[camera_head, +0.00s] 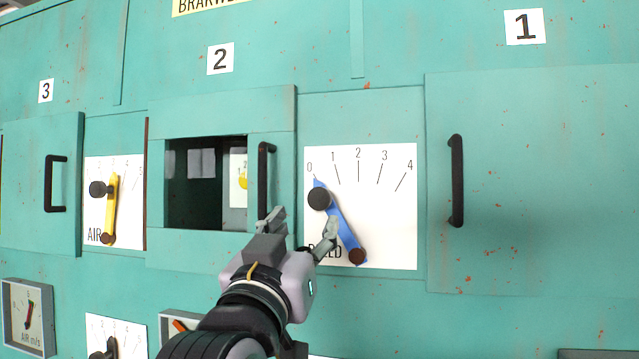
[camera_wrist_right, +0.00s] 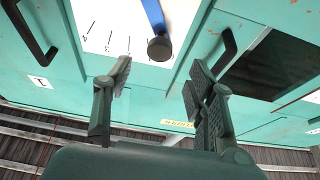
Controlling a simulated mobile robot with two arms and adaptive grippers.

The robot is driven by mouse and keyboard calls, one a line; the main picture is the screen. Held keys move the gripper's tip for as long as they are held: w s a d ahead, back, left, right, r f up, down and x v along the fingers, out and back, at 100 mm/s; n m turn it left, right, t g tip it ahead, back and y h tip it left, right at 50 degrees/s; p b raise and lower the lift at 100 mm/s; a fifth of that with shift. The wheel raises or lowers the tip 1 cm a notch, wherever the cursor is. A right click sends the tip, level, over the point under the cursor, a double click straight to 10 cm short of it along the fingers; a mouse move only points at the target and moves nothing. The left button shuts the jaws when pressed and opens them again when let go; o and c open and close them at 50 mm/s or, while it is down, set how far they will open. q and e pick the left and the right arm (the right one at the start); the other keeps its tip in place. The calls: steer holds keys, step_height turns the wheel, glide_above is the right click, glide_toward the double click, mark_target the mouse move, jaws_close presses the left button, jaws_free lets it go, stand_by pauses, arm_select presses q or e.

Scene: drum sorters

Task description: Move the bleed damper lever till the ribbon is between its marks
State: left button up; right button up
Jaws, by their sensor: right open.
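The bleed damper lever (camera_head: 338,220) is a blue bar with a black knob (camera_head: 319,197) at its upper left end and a dark pivot at its lower right. It points at 0 on a white scale plate (camera_head: 395,230) marked 0 to 4. My right gripper (camera_head: 303,222) is open and empty, with its fingers just below the knob in the head view. In the right wrist view the knob (camera_wrist_right: 159,48) shows beyond and between the open fingertips (camera_wrist_right: 160,72), apart from them. I cannot identify the ribbon or its marks for sure. My left gripper is out of view.
A dark opening (camera_head: 180,215) under sign 2 shows a yellow shape (camera_head: 243,178) on a pale plate inside. A black handle (camera_head: 264,180) stands close left of the bleed plate; another (camera_head: 456,180) is to its right. A yellow air lever (camera_head: 112,205) is at left.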

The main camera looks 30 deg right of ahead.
mark_target(319, 202)
steer(key=p+x, duration=0.4)
steer(key=x, duration=0.4)
steer(key=shift+w+d+r, duration=0.1)
steer(key=shift+d, duration=0.05)
steer(key=shift+w+d+r, duration=0.15)
steer(key=shift+w+d, duration=0.3)
steer(key=shift+d, duration=0.05)
jaws_close()
